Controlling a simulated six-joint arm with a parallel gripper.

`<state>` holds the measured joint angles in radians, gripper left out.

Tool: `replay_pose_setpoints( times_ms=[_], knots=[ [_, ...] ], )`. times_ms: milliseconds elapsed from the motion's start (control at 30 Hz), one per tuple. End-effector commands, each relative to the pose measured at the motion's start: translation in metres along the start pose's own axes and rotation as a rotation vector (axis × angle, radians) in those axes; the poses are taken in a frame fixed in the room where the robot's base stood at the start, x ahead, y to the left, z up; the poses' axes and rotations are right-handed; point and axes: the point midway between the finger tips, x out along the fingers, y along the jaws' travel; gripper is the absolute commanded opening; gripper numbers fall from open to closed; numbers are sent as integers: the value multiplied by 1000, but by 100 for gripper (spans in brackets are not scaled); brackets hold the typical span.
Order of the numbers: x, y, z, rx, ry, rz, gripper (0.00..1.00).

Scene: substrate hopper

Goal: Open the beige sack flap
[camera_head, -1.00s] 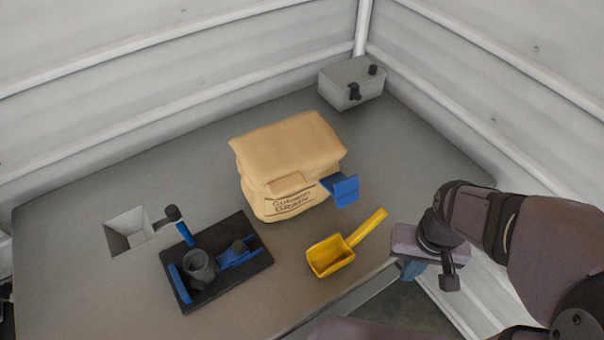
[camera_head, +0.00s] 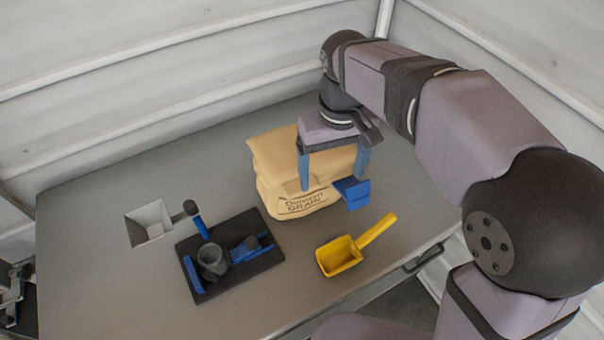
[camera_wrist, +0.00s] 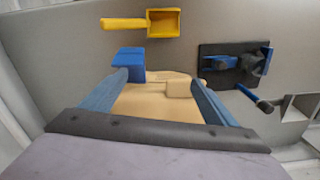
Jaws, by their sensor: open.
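The beige sack (camera_head: 275,160) stands upright on the table, with printed lettering on its front. A blue piece (camera_head: 352,191) sticks out at the sack's right side and shows near the left fingertip in the wrist view (camera_wrist: 128,63). My gripper (camera_head: 333,178) is open and empty, pointing down over the sack with its fingers wide apart. Whether either finger touches the sack, I cannot tell.
A yellow scoop (camera_head: 340,256) lies in front of the sack. A black tray (camera_head: 205,285) with blue-handled tools and a dark cup stands to the left, beside a square opening (camera_head: 150,222) in the table (camera_head: 90,270). The table's left part is clear.

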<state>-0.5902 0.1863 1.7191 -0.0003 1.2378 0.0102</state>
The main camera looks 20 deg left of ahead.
Motion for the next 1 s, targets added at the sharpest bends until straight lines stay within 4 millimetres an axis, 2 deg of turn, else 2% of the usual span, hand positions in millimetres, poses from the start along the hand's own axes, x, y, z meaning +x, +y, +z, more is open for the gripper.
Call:
replay_pose_setpoints(
  times_ms=[33, 100, 200, 467, 667, 1000],
  knots=[
    [-11, -16, -8, -39, 2, 0, 81],
    [-21, -31, -15, -76, 1, 0, 81],
    [-30, -47, -20, -113, 0, 0, 81],
    [-35, -57, -22, -134, 0, 0, 81],
    [-23, -56, -22, -133, -2, 0, 81],
    [19, -56, -22, -133, -2, 0, 81]
  ],
)
